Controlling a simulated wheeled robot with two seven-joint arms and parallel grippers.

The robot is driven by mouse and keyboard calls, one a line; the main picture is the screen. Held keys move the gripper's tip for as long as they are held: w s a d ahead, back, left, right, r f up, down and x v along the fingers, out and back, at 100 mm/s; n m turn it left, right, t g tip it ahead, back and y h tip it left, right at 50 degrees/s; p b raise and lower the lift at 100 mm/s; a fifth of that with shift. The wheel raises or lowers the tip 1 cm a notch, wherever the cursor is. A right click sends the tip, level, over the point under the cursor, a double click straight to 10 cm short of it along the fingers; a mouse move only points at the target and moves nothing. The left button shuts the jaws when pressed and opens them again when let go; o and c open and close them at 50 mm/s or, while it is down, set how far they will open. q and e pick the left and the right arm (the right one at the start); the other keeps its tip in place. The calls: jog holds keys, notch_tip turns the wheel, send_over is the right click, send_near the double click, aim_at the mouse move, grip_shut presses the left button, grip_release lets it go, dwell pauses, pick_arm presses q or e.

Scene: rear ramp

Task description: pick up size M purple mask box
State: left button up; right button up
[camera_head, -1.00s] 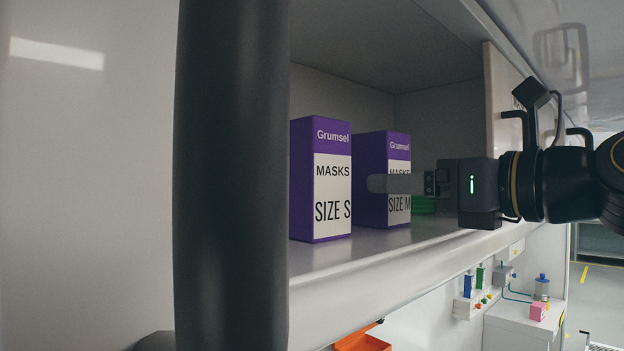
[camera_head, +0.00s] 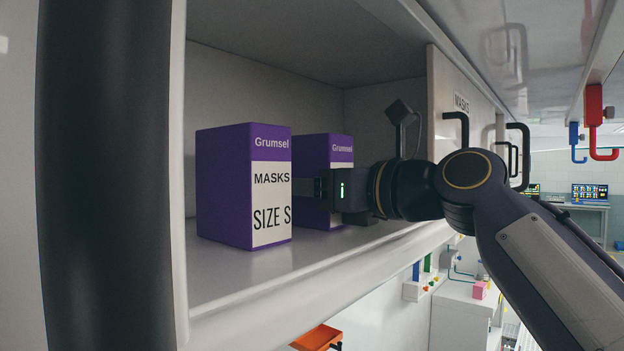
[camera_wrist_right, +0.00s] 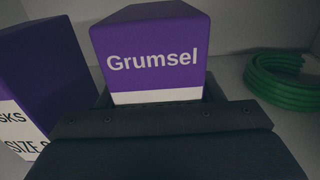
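The size M purple mask box (camera_head: 341,150) stands upright on the cabinet shelf, just behind and right of the size S box (camera_head: 222,190). Its size label is hidden by my gripper. My right gripper (camera_head: 308,188) is at the size M box, coming in from the right. In the right wrist view the box (camera_wrist_right: 155,50) stands centred before the palm, its purple top and "Grumsel" print showing. Dark finger parts lie close against both its sides; whether they press on it I cannot tell. My left gripper is not in view.
The shelf (camera_head: 260,275) has a pale front edge. A green coil (camera_wrist_right: 283,80) lies right of the box. A cabinet door (camera_head: 455,130) marked MASKS, with black handles, is near my right arm. A dark upright column (camera_head: 105,180) stands close at left.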

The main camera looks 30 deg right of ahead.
jog(key=c, duration=0.7)
jog(key=shift+s+r, duration=0.1)
jog(key=shift+s, duration=0.05)
jog(key=shift+c, duration=0.2)
